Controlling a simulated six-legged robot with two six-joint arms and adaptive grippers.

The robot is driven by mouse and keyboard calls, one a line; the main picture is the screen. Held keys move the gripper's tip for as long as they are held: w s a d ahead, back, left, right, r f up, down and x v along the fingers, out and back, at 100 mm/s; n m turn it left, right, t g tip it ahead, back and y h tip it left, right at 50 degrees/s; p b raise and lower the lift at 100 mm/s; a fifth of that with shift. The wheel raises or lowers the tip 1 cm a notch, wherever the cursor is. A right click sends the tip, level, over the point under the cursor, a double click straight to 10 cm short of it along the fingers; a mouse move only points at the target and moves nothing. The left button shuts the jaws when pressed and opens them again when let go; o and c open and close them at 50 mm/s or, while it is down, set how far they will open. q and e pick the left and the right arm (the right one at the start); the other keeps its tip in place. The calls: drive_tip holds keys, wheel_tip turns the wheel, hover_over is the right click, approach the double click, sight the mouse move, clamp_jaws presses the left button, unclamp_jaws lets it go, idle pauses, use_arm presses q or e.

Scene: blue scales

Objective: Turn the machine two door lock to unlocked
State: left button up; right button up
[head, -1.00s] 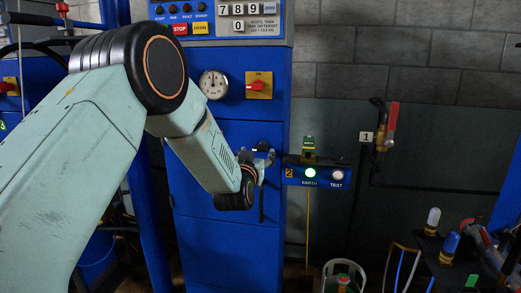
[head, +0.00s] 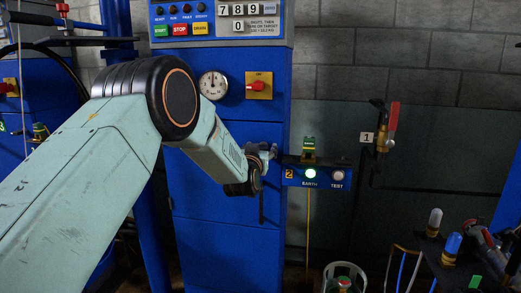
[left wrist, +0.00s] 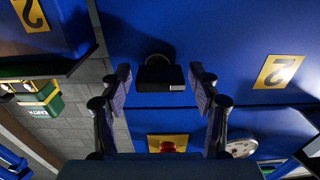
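The machine two door lock shows in the left wrist view as a black knob (left wrist: 160,78) with a small pale mark, on the blue cabinet door (left wrist: 245,30). My left gripper (left wrist: 160,86) is open, with one finger on each side of the knob and gaps between. I cannot tell how deep the fingertips reach around it. In the head view my left gripper (head: 263,153) is at the right edge of the blue cabinet (head: 225,245), and it mostly hides the lock. The lock's setting cannot be read. My right gripper is not in view.
A red rotary switch (head: 257,86) and a round gauge (head: 213,84) sit above the gripper. Close on its right is a blue EARTH/TEST box (head: 320,175) with a lit green lamp. A red-handled valve (head: 392,122) is on the wall farther right.

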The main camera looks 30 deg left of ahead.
use_arm(q)
drive_tip(key=c, duration=1)
drive_tip(key=m+p, duration=0.3)
drive_tip(key=shift+d+r+m+p, duration=0.1)
drive_tip(key=shift+r+m+p, duration=0.1)
drive_tip(key=shift+m+p, duration=0.2)
drive_tip(key=m+p, duration=0.3)
drive_tip(key=m, duration=0.1)
drive_tip(key=m+p, duration=0.1)
drive_tip(key=m, duration=0.2)
drive_tip(key=m+p, duration=0.1)
drive_tip(key=m, duration=0.1)
drive_tip(key=shift+w+d+f+m+p, duration=0.1)
drive_tip(key=shift+d+m+p, duration=0.05)
drive_tip(key=shift+m+p, duration=0.25)
drive_tip(key=shift+d+f+m+p, duration=0.1)
drive_tip(key=shift+m+p, duration=0.6)
drive_tip(key=shift+m, duration=1.6)
